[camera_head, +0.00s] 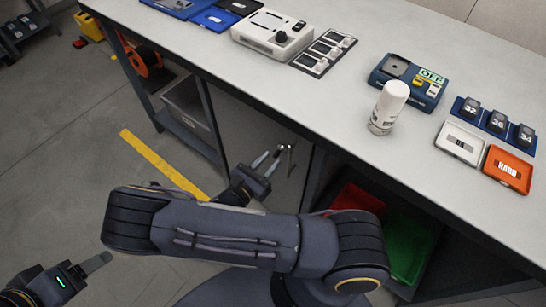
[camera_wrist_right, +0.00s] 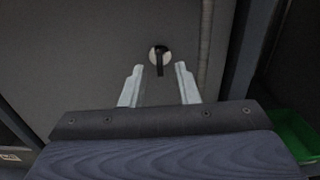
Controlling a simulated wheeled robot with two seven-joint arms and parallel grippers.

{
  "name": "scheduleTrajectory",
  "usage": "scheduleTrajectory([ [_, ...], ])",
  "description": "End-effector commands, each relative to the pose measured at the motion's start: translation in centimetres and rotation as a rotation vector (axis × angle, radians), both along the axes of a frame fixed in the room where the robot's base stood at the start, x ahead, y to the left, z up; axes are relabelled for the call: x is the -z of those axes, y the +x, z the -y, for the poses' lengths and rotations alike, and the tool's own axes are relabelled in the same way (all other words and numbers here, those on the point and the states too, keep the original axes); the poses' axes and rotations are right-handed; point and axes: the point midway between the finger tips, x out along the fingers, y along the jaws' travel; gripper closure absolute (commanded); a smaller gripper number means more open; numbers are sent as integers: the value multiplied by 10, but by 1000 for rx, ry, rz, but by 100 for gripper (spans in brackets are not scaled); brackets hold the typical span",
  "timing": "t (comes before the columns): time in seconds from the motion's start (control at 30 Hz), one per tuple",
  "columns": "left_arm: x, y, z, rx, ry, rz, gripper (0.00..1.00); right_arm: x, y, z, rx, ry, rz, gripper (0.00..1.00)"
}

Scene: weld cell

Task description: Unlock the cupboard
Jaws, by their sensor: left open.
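In the right wrist view a grey cupboard door (camera_wrist_right: 75,45) fills most of the picture. A round, pale lock (camera_wrist_right: 153,56) is set in it, with a dark key or knob (camera_wrist_right: 160,66) pointing down. My right gripper (camera_wrist_right: 158,86) is open and empty. Its two fingers are apart, with the dark piece showing ahead between their tips; I see no contact. In the head view my right gripper (camera_head: 268,163) is below the bench's front edge, and the door and lock are not clear. My left gripper (camera_head: 95,264) is at the lower left, away from the bench.
A long white-topped bench (camera_head: 300,95) overhangs the right gripper's area. Red (camera_head: 358,198) and green (camera_head: 408,250) bins stand under it at right, a grey bin (camera_head: 188,105) at left. A white bottle (camera_head: 389,106) and devices stand on top. Floor at left is mostly clear.

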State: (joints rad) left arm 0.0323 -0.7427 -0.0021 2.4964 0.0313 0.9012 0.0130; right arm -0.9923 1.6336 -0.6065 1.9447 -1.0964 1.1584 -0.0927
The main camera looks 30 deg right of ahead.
Motion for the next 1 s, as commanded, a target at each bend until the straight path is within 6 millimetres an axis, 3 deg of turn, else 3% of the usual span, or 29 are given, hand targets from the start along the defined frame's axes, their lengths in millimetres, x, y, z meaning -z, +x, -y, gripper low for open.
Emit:
scheduleTrajectory([
  [0.2,1,0,0,0,0,0,34,1,-14,-35,-3,4,1,72],
  [0.33,2,0,0,0,0,0,34,0,-19,-46,-1,1,-1,72],
  [1.0,0,0,0,0,0,0,34,-2,-22,-49,13,13,0,72],
])
